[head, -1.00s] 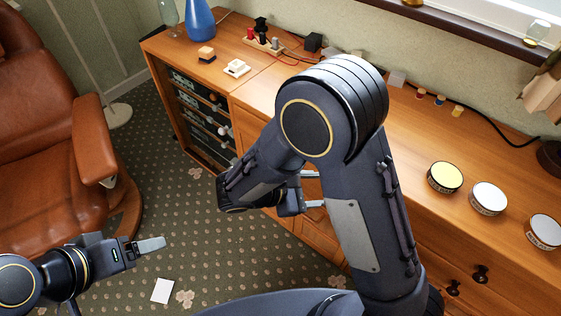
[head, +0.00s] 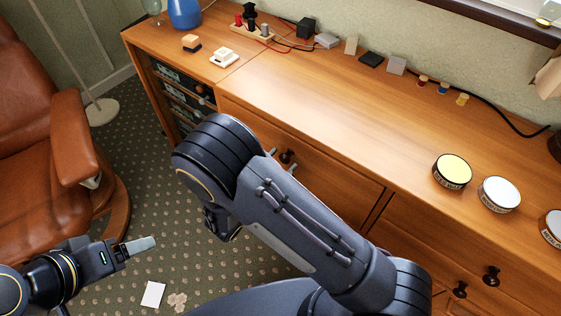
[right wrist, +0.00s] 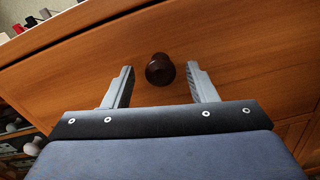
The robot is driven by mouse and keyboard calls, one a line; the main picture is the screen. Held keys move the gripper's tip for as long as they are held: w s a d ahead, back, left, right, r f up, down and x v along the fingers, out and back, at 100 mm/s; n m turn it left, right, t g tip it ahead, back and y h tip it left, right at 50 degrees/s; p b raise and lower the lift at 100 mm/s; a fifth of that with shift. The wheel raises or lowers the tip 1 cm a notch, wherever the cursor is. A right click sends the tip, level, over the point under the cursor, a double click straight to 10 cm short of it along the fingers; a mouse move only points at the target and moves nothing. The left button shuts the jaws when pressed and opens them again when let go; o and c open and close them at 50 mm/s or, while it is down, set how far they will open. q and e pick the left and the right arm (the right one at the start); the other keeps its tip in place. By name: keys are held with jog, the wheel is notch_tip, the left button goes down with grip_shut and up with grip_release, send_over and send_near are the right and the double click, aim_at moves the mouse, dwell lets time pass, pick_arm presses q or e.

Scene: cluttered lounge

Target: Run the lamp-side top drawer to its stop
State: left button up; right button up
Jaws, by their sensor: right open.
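A wooden drawer front (head: 335,190) under the top, beside the open shelf bay, bears a dark round knob (head: 287,157). It looks closed. In the right wrist view, the knob (right wrist: 159,69) stands between the two spread fingers of my right gripper (right wrist: 160,75), with a gap on both sides. In the head view my right arm hides most of that gripper and part of the drawer. Another drawer front (head: 425,250), with two dark knobs, is further right. My left gripper (head: 139,246) is over the carpet, away from the cabinet; its finger gap is unclear.
A pale floor stand (head: 102,111) is beside the leather armchair (head: 75,150) at left. A dark round base (head: 553,150) is at the right edge. Several tins (head: 452,171), small blocks and a cable lie on the top. A white card (head: 153,294) lies on the carpet.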

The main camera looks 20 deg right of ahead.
jog(key=shift+w+d, duration=0.2)
jog(key=shift+d, duration=0.1)
jog(key=c, duration=0.9)
jog(key=shift+w+d, duration=0.25)
jog(key=shift+d, duration=0.1)
jog(key=shift+c, duration=0.4)
jog(key=o, duration=1)
